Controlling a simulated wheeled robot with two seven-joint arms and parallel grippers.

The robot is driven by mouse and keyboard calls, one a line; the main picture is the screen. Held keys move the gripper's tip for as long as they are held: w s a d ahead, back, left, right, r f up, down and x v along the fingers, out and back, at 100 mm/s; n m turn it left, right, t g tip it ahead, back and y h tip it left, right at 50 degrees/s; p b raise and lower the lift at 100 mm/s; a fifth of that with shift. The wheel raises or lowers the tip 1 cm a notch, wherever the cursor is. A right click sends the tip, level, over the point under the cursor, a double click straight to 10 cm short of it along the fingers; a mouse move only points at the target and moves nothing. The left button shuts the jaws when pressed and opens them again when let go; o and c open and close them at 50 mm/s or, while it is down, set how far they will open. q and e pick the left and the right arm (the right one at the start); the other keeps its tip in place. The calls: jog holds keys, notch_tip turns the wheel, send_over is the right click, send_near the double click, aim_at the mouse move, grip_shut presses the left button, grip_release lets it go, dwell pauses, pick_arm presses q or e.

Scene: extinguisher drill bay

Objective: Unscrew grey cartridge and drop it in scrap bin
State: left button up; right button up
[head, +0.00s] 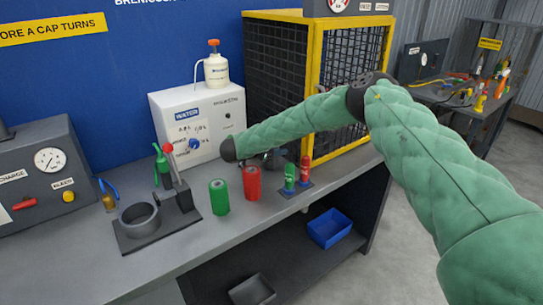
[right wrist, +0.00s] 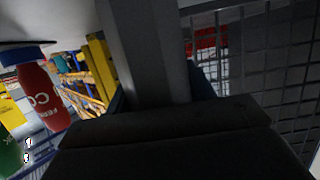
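I cannot make out a grey cartridge for certain in either view. My right arm reaches in from the right, and its dark right gripper (head: 273,159) is partly hidden below the green forearm, behind the red can (head: 251,183). Its fingertips are not clear. In the right wrist view a dark block fills the bottom and a grey upright part (right wrist: 145,50) rises from it; whether anything is held does not show. No bin is labelled as scrap: a blue bin (head: 343,222) and a dark tray (head: 252,291) sit on the lower shelf. My left gripper is out of view.
A green can (head: 219,198), a small rack with green (head: 289,178) and red (head: 305,170) bottles, and a black holder with a ring (head: 139,217) stand on the bench (head: 225,240). A white water box (head: 197,125) and a yellow-framed mesh cage (head: 318,85) stand behind.

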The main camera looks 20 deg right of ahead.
jog(key=c, duration=0.7)
jog(key=shift+c, duration=1.3)
jog(key=shift+r, duration=0.15)
